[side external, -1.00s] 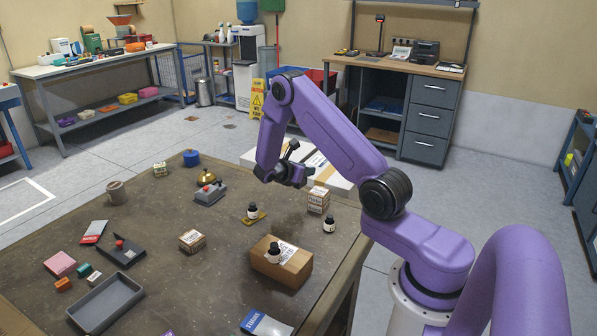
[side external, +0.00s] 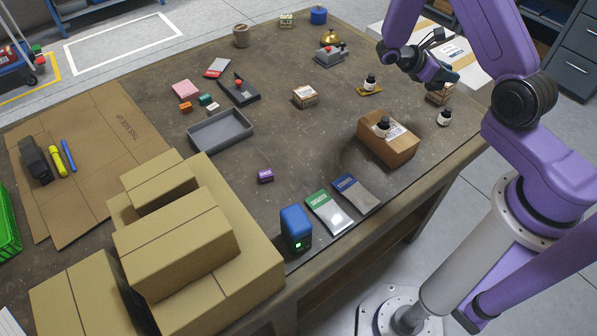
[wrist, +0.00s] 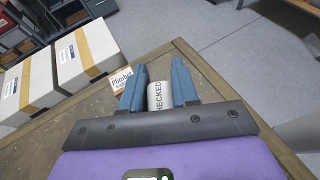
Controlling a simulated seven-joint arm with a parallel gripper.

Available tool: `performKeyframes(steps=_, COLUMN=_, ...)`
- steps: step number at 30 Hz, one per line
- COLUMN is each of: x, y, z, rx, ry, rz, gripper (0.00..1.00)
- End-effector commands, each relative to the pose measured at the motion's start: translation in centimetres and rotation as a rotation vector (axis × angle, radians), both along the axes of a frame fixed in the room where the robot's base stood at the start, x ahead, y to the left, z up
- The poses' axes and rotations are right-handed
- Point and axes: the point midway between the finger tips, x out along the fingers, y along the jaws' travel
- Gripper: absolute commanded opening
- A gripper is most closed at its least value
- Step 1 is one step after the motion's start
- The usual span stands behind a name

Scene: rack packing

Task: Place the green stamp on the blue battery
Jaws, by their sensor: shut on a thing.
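My gripper (wrist: 159,92) is shut on a pale, rounded piece lettered CHECKED (wrist: 160,94) in the wrist view; no green shows on it, so I cannot tell whether it is the green stamp. In the side view my gripper (side external: 452,80) hangs over the table's far right, and the held piece is not clear there. A blue upright block with a small green light, seemingly the blue battery (side external: 295,222), stands at the table's front edge, right of the cartons. Its top looks bare. A small dark green block (side external: 206,100) lies left of centre.
Between gripper and blue block stand a brown carton (side external: 388,145) with a bottle on top, another bottle (side external: 445,117) and two flat packets (side external: 328,211). Stacked cartons (side external: 175,250) rise left of the blue block. A Plombir box (wrist: 120,78) is beside my fingers in the wrist view.

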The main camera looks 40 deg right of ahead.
Motion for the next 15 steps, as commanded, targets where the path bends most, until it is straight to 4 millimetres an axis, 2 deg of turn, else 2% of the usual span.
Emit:
performKeyframes(steps=6, x=-3.5, y=5.8, z=-0.4, rx=0.000, ry=0.001, rz=-0.248, gripper=0.00)
performKeyframes(steps=15, x=-7.7, y=14.6, z=-0.5, rx=0.000, ry=0.001, rz=-0.602, gripper=0.00)
